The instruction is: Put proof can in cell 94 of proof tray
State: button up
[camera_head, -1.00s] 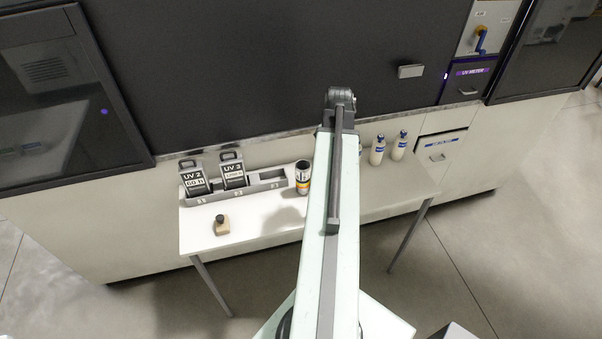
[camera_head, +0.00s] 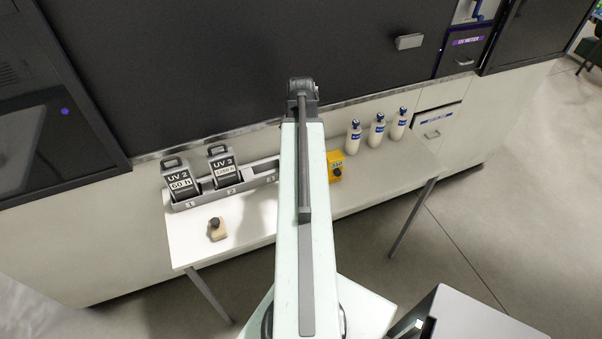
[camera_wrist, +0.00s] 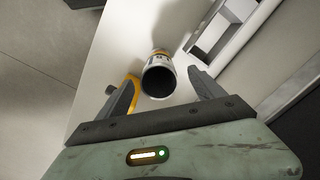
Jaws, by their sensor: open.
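The can (camera_wrist: 160,61), white and grey with an orange band and a dark open end, shows in the wrist view with that end towards me. It is between the spread fingers of my open gripper (camera_wrist: 162,78), with a visible gap to the right finger; contact on the left is hard to tell. In the head view the can is hidden behind my arm, as is my gripper. I cannot see the proof tray or cell 94 in either view.
The white table (camera_head: 200,246) carries a grey rack (camera_head: 240,184) with two UV units, a beige block with a dark knob (camera_head: 216,229), a yellow box (camera_head: 335,166) and three white bottles (camera_head: 377,132). A dark machine wall (camera_head: 220,70) stands behind.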

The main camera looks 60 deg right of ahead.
jog(key=shift+s+f, duration=0.15)
jog(key=shift+f, duration=0.25)
jog(key=shift+f, duration=0.1)
jog(key=f+b, duration=0.8)
jog(key=shift+d, duration=0.2)
jog(key=shift+r, duration=0.25)
jog(key=shift+c, duration=0.6)
jog(key=c, duration=1.4)
notch_tip(320, 180, up, 10)
jog(key=p, duration=1)
jog(key=shift+r+p, duration=0.2)
jog(key=shift+p, duration=0.1)
